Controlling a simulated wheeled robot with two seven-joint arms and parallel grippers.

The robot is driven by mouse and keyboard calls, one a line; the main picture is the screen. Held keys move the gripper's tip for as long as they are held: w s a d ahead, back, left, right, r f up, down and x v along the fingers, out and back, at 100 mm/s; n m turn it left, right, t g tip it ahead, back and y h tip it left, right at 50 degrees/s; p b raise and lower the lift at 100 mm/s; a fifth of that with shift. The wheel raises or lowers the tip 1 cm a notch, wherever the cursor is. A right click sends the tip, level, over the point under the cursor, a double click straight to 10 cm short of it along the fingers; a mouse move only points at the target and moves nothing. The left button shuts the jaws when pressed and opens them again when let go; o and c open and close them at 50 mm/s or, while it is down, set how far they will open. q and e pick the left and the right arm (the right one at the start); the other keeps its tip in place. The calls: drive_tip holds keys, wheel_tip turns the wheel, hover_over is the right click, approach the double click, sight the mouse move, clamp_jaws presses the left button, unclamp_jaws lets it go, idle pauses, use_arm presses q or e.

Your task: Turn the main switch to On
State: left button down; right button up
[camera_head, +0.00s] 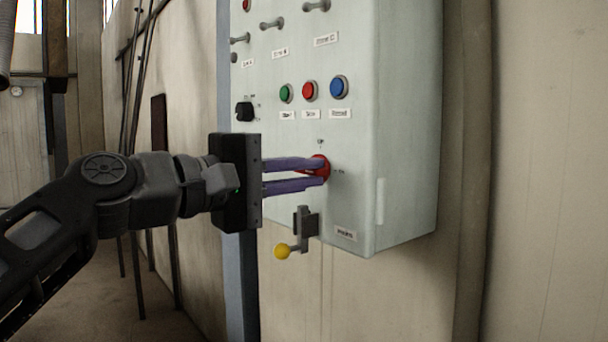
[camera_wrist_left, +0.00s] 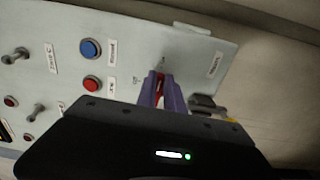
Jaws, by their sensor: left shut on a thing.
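The main switch (camera_head: 321,162) is a round red knob low on the front of a pale grey-green control box (camera_head: 408,150). My left gripper (camera_head: 325,174) reaches it from the left with two purple fingers, shut on the knob. In the left wrist view the red of the switch (camera_wrist_left: 160,86) shows between the purple fingers of my left gripper (camera_wrist_left: 162,80). The fingers hide much of the knob, and the small labels around it are too small to read. My right gripper is in neither view.
Green (camera_head: 286,93), red (camera_head: 309,90) and blue (camera_head: 339,87) buttons sit above the switch, with a black knob (camera_head: 244,111) to their left. Toggle levers (camera_head: 272,24) are higher up. A yellow-ended lever (camera_head: 283,251) sticks out below the gripper. Wall lies behind the box.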

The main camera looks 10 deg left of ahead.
use_arm(q)
drive_tip(key=c, duration=1.5)
unclamp_jaws()
drive_tip(key=shift+o, duration=0.2)
drive_tip(key=b+v, duration=0.1)
drive_tip(key=v, duration=0.6)
drive_tip(key=shift+s+a, duration=0.25)
drive_tip(key=shift+s, duration=0.05)
